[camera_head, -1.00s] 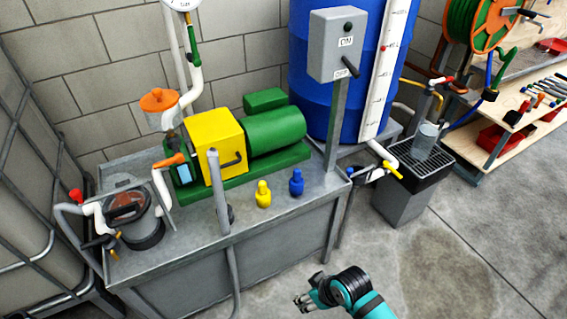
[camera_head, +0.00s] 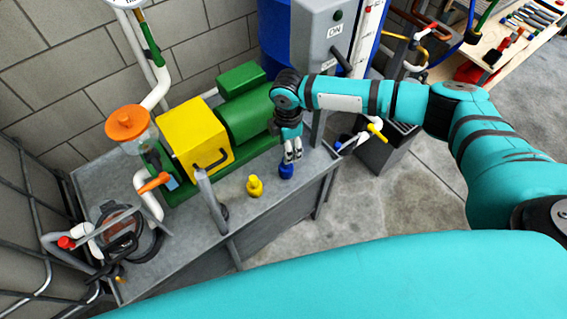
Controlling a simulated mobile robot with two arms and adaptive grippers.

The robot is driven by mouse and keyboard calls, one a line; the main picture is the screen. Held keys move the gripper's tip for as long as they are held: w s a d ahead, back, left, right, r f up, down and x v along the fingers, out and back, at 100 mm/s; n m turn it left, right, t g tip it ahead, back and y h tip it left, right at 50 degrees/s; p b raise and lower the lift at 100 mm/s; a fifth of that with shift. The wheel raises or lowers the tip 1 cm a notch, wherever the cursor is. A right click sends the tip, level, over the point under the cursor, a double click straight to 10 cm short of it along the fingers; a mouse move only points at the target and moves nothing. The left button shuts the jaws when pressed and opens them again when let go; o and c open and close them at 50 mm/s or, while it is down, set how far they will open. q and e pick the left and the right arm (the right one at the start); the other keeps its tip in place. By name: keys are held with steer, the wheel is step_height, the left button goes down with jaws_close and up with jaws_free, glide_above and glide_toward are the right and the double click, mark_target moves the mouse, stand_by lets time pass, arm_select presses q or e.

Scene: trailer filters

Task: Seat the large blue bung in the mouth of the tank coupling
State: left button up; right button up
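The large blue bung (camera_head: 286,172) stands on the front right part of the grey metal bench. My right gripper (camera_head: 292,157) points down right over it, with its fingers at the bung's top. The fingers hide the bung's narrow upper part, and I cannot tell if they grip it. The blue tank (camera_head: 275,38) stands behind, partly hidden by the grey switch box. White pipework with a yellow-handled valve (camera_head: 376,131) is at the tank's foot; I cannot make out the coupling's mouth clearly. My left gripper is out of view.
A yellow bung (camera_head: 255,186) stands just left of the blue one. The grey switch box (camera_head: 325,35) on its post is close to my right arm.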

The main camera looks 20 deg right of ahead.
mark_target(286, 166)
steer(key=f, duration=0.8)
steer(key=shift+w+f, duration=0.3)
steer(key=shift+f, duration=0.05)
jaws_close()
